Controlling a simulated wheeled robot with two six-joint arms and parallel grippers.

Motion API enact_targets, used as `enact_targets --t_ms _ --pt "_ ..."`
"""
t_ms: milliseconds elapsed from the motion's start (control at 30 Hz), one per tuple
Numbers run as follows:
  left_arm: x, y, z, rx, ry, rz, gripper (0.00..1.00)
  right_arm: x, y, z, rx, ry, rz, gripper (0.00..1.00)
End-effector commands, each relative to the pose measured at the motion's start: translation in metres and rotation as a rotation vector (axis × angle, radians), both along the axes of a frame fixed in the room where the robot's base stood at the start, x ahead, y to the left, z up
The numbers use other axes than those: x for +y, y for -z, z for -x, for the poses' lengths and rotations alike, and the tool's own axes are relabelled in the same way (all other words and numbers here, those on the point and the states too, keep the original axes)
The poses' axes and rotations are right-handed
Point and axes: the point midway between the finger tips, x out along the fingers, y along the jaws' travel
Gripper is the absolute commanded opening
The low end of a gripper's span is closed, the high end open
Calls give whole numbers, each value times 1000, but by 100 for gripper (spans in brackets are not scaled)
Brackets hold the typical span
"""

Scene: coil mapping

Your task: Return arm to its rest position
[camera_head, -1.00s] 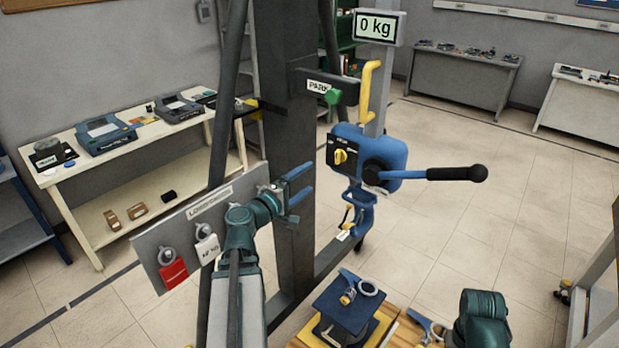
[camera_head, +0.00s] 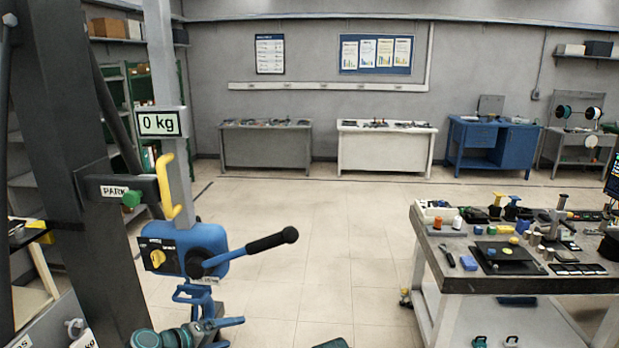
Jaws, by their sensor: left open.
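My left arm comes in at the bottom edge, left of centre. Its left gripper (camera_head: 228,330) is low in the picture, with its blue fingers apart and nothing seen between them. It is in front of and below the blue lever hoist (camera_head: 208,240), close to the hoist's lower hook (camera_head: 190,293) in the picture. I cannot tell whether they touch. The hoist's black-gripped lever (camera_head: 262,243) points right. Most of my left arm is cut off by the bottom edge. My right gripper is not in view.
A dark steel column (camera_head: 75,170) stands at left with a PARK bracket (camera_head: 118,190), a yellow hook (camera_head: 165,190) and a "0 kg" display (camera_head: 160,123). A workbench (camera_head: 440,285) crowded with small parts stands at right. The floor (camera_head: 330,240) between them is clear.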

Motion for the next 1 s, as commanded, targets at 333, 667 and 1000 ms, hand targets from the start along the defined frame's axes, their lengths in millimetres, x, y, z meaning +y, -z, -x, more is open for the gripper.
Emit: enact_targets --t_ms 333,667,1000 --pt "-132 95 93 333 588 -567 88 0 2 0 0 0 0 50" --pt "-147 114 149 499 837 -1009 88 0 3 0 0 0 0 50" --pt "-145 112 155 524 861 -1086 88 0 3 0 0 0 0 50"
